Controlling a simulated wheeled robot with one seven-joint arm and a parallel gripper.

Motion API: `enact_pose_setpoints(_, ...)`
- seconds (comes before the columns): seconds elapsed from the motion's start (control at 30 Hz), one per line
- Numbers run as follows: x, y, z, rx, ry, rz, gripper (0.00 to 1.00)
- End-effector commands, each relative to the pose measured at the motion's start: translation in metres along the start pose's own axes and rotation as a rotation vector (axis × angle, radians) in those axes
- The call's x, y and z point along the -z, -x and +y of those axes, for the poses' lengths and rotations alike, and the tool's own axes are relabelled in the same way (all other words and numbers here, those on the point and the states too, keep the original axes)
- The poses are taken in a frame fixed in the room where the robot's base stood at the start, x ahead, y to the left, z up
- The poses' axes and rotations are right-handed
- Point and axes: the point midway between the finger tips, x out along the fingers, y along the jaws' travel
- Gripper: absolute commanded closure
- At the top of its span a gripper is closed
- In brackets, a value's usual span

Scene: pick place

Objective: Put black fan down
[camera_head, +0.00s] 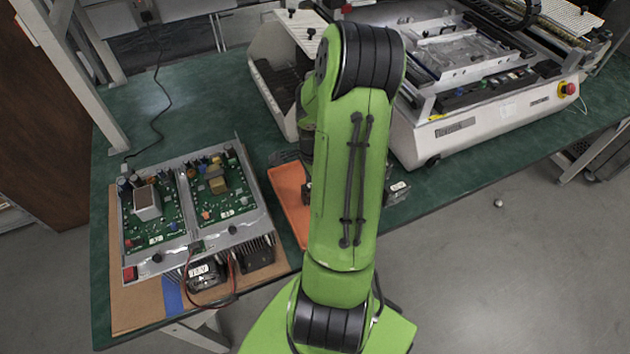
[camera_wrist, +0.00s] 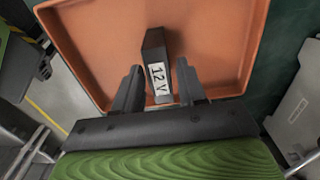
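The black fan (camera_wrist: 153,45) shows edge-on in the wrist view as a narrow black block with a white "12 V" label. It is over the orange tray (camera_wrist: 95,40); whether it touches the tray floor is hard to tell. My gripper (camera_wrist: 159,64) has a finger on each side of the fan. A narrow gap shows at the right finger, and the left finger is very close to the fan, so the fingers look slightly open around it. In the head view my arm hides the gripper, the fan and part of the orange tray (camera_head: 289,192).
Left of the tray, a metal frame with green circuit boards (camera_head: 155,215) lies on a brown board (camera_head: 135,305), with black parts (camera_head: 205,275) at its front. A white machine (camera_head: 480,130) stands at the right. A white-sided box (camera_head: 275,85) is behind the tray.

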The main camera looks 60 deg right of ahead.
Motion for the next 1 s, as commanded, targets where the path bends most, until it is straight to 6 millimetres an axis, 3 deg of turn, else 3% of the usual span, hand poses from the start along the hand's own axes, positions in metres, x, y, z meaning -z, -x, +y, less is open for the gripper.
enact_pose_setpoints(0.37,0.0,0.006,0.0,0.0,-0.001,0.0,0.52)
enact_pose_setpoints(0.73,0.001,0.099,-0.001,0.005,-0.001,0.004,0.52)
enact_pose_setpoints(0.83,0.0,0.115,-0.001,0.002,0.0,0.002,0.52)
enact_pose_setpoints(1.0,0.0,0.125,0.0,0.001,0.0,0.0,0.52)
